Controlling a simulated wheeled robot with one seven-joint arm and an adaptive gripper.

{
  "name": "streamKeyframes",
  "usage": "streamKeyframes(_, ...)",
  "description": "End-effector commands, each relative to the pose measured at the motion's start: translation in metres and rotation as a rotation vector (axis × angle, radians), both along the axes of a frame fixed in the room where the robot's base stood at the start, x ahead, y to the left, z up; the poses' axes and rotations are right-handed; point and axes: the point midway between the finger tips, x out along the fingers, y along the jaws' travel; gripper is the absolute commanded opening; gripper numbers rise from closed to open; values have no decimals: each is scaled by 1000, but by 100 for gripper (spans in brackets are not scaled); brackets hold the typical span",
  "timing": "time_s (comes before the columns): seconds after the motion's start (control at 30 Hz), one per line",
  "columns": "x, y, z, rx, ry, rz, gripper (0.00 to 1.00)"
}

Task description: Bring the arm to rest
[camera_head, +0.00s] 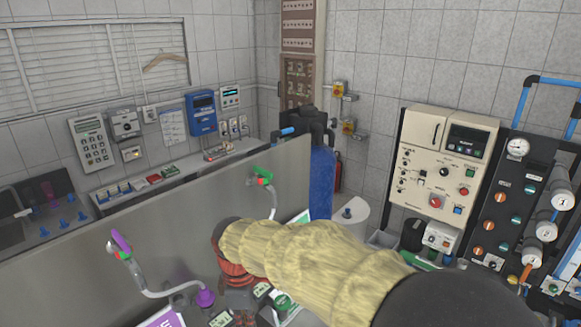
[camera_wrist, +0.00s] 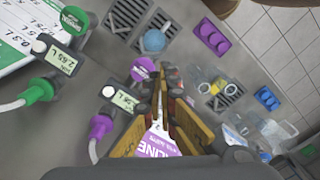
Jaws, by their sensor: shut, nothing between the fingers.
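My arm, in a beige ribbed sleeve (camera_head: 300,262), reaches across the lower middle of the head view above the worktop. Its far end is by the grey panel, and I cannot make out the fingertips clearly there. In the wrist view my gripper (camera_wrist: 168,80) points down over a grey worktop (camera_wrist: 112,68). Its yellowish fingers meet at the dark tips with nothing held. A purple and white label (camera_wrist: 160,142) shows below, between the finger bases.
Green (camera_wrist: 38,92) and purple (camera_wrist: 100,128) fittings with small displays are left of the fingers. Clear cups (camera_wrist: 203,75) and a purple block (camera_wrist: 211,38) are on the right. A grey panel (camera_head: 120,240) crosses the head view. A blue cylinder (camera_head: 322,180) stands behind its right end.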

Motion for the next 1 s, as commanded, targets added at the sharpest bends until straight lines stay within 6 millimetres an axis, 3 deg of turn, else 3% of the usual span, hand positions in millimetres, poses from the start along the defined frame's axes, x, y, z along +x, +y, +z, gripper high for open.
streamKeyframes(0.2, -42, -86, -17, 56, -60, -609, 0)
streamKeyframes(0.5, -107, -195, -58, 195, -160, -1214, 0)
streamKeyframes(0.8, -163, -270, -110, 332, -306, -1458, 0)
streamKeyframes(1.0, -169, -292, -113, 391, -390, -1525, 0)
